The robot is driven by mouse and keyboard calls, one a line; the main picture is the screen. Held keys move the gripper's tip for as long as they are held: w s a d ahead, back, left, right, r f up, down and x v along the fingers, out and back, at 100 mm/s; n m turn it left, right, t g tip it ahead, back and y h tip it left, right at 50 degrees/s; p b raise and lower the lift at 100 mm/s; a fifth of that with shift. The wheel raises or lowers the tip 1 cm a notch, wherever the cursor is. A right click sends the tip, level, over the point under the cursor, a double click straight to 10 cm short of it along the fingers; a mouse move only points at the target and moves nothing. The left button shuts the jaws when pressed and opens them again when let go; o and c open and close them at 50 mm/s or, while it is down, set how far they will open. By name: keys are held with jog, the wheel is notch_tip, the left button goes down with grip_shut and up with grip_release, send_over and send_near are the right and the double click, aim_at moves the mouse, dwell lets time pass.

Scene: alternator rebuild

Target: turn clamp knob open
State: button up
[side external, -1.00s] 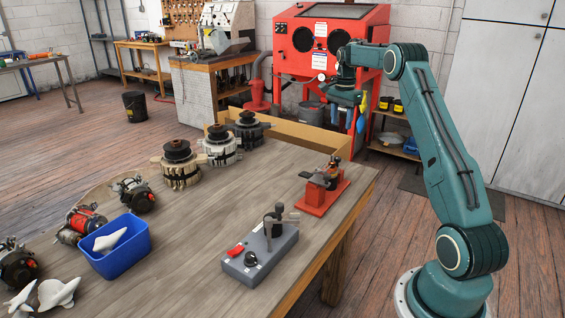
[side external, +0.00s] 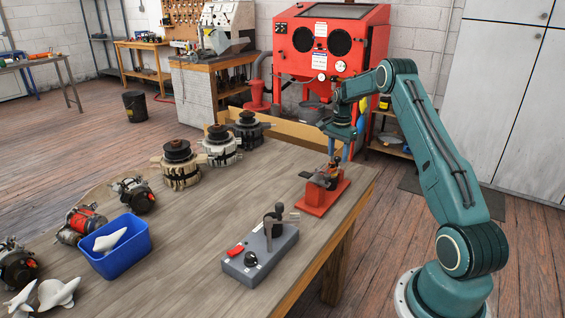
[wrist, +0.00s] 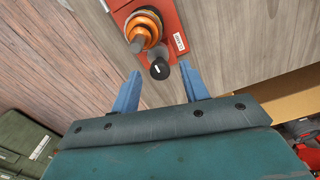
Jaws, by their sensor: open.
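A red clamp fixture (side external: 322,197) stands on the far right part of the wooden bench, with a small dark and orange part on it. In the wrist view the fixture (wrist: 171,20) carries a round orange part (wrist: 144,27), and a black clamp knob (wrist: 159,70) with a white line shows at its near edge. My gripper (side external: 339,154) is above the fixture, pointing down. Its two blue fingers are apart and empty. In the wrist view the knob appears between the fingertips of my gripper (wrist: 162,73); how far below them it is, I cannot tell.
A grey box (side external: 260,258) with a red switch and black knob stands nearer on the bench. Several alternator parts (side external: 181,166) and a blue bin (side external: 122,262) are to the left. The middle of the bench (side external: 190,235) is clear.

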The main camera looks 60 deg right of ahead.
jog(key=shift+f, duration=0.3)
jog(key=shift+c, duration=0.3)
grip_shut()
